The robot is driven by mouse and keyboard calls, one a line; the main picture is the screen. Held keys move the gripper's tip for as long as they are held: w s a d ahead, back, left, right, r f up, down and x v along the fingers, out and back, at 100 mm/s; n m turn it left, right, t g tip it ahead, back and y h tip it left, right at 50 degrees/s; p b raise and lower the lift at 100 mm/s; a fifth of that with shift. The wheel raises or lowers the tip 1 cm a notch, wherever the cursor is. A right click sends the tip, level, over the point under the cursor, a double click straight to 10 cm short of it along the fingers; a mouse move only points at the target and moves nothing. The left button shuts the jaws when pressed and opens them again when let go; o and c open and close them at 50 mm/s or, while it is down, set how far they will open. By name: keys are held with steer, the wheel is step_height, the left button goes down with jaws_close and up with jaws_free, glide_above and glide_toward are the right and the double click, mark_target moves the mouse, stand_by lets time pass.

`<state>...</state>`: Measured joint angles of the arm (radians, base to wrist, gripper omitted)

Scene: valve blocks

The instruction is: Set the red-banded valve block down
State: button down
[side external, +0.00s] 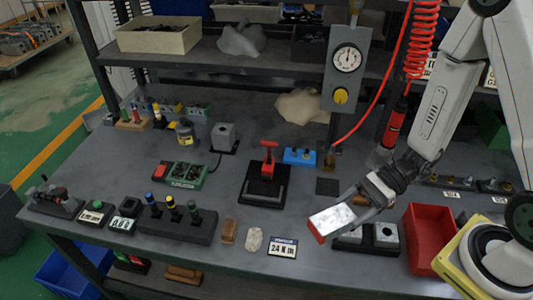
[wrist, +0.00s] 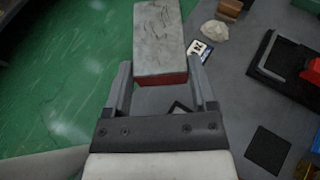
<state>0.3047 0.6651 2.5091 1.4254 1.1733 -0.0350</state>
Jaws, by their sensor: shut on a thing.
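The red-banded valve block (side external: 333,220) is a pale metallic block with a red end, held tilted in the air near the bench's front edge in the side view. In the wrist view the block (wrist: 160,38) sticks out beyond the fingers, with its red band (wrist: 160,79) on the side toward my palm. My gripper (side external: 362,198) is shut on it; the fingers (wrist: 160,85) lie on either side of it.
A red bin (side external: 430,238) stands to the right. A card reading "24 N m" (side external: 283,246), a pale lump (side external: 253,240) and a brown block (side external: 229,230) lie to the left. A red-handled device (side external: 267,180) stands further back, beside a dark square pad (side external: 327,186). Green floor lies beyond the front edge.

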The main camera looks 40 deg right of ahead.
steer(key=w+d+m+t+h, duration=0.1)
steer(key=w+m+t+h, duration=0.2)
steer(key=w+m+t, duration=0.4)
steer(key=shift+w+r+t+h, duration=0.15)
steer(key=shift+w+t+h, duration=0.2)
steer(key=shift+w, duration=0.4)
glide_above(282, 192)
steer(key=f, duration=0.5)
steer(key=s+f, duration=0.1)
steer(key=f, duration=0.2)
steer(key=shift+f, duration=0.2)
steer(key=shift+w+a+f, duration=0.1)
steer(key=shift+w+f, duration=0.4)
